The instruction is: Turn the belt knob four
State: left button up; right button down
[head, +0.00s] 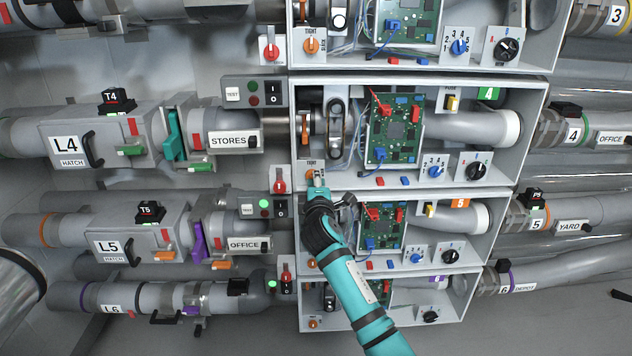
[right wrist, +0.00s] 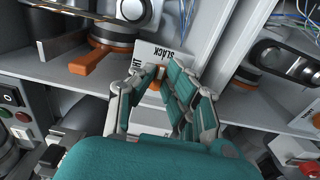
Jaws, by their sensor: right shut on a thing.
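Belt knob four is a small orange knob (head: 309,175) under a TIGHT/SLACK label, at the lower left of the fourth bay (head: 545,95) in the head view. In the right wrist view the knob (right wrist: 155,85) shows orange between my fingers, in front of the white SLACK plate (right wrist: 160,56). My right gripper (head: 318,178) reaches up from below and is shut on the knob; its fingertips (right wrist: 163,76) hide much of it. The knob's exact angle cannot be read. My left gripper is not in view.
A green circuit board (head: 392,130) and a grey belt loop (head: 335,130) sit inside the same bay. A red switch (head: 279,182) is close to the left of the knob. An orange lever (right wrist: 95,60) is near the fingers. Shelf edges border the bay.

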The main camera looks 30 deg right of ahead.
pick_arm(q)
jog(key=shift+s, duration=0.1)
pick_arm(e)
jog(key=shift+d+r, duration=0.25)
jog(key=shift+r, duration=0.1)
jog(key=c, duration=1.3)
grip_release()
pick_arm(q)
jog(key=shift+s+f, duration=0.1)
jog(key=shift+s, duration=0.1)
pick_arm(e)
jog(key=shift+f, duration=0.25)
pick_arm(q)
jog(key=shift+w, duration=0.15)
pick_arm(e)
jog(key=v, duration=1.2)
jog(key=shift+f, duration=0.1)
jog(key=shift+w+f, duration=0.1)
